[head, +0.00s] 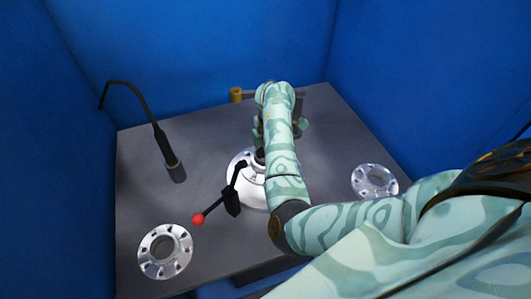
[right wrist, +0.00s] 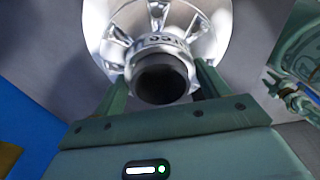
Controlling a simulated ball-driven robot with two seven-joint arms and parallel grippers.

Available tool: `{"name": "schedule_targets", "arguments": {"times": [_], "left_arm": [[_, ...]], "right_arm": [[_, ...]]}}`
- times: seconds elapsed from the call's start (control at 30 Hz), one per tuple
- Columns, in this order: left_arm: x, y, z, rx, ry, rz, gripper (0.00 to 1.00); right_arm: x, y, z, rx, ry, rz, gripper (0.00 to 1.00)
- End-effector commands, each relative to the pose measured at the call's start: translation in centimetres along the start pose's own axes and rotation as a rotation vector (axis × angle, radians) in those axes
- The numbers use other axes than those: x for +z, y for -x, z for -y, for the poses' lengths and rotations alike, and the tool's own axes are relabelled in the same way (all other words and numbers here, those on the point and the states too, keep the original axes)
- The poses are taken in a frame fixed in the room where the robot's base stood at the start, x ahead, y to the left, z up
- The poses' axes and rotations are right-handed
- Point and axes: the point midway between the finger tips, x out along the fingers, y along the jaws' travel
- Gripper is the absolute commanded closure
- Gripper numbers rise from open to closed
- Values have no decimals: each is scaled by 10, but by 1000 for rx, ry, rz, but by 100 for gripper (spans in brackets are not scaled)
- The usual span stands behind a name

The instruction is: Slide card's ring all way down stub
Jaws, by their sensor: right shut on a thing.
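My right gripper (right wrist: 162,78) shows in the right wrist view with one finger on each side of a silver collar (right wrist: 158,42) with raised lettering. It is shut on this collar. A dark round stub end (right wrist: 160,80) faces the camera inside the collar. Behind it spreads a silver spoked flange (right wrist: 205,22). In the head view the silver flanged shell (head: 252,190) stands mid-table, partly covered by my right forearm, which also hides most of the gripper. I cannot make out a card. My left gripper is not in view.
A black lever with a red ball (head: 198,218) stands just in front of the shell. Slotted silver rings lie at front left (head: 145,262) and right (head: 370,168). A black hooked stand (head: 165,150) is at left, a brass cylinder (head: 236,95) at the back. Blue walls surround the table.

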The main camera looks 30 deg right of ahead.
Motion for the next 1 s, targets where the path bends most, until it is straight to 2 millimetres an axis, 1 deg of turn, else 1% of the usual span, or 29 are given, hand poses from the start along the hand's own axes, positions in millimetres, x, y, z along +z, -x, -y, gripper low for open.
{"name": "schedule_targets", "arguments": {"times": [0.03, 0.1, 0.33, 0.47, 0.57, 0.67, 0.8, 0.9, 1.0], "left_arm": [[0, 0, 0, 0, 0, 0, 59], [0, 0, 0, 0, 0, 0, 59], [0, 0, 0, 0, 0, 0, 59], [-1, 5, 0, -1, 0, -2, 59], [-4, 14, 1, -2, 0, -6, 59], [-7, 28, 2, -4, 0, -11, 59], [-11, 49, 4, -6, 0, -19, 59], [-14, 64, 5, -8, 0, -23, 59], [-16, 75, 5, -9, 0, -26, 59]], "right_arm": [[0, 2, -1, 5, 0, 0, 18], [0, 2, -1, 5, 1, 0, 1], [0, -1, 1, -3, 0, 0, 1], [0, 8, 0, 0, 0, 1, 1], [-1, 26, 0, 3, 0, 0, 1], [-1, 54, -1, 6, 0, 0, 1], [-2, 96, -1, 8, -1, -2, 1], [-2, 121, -1, 7, 0, -3, 1], [-2, 142, 0, 6, -1, -2, 1]]}}
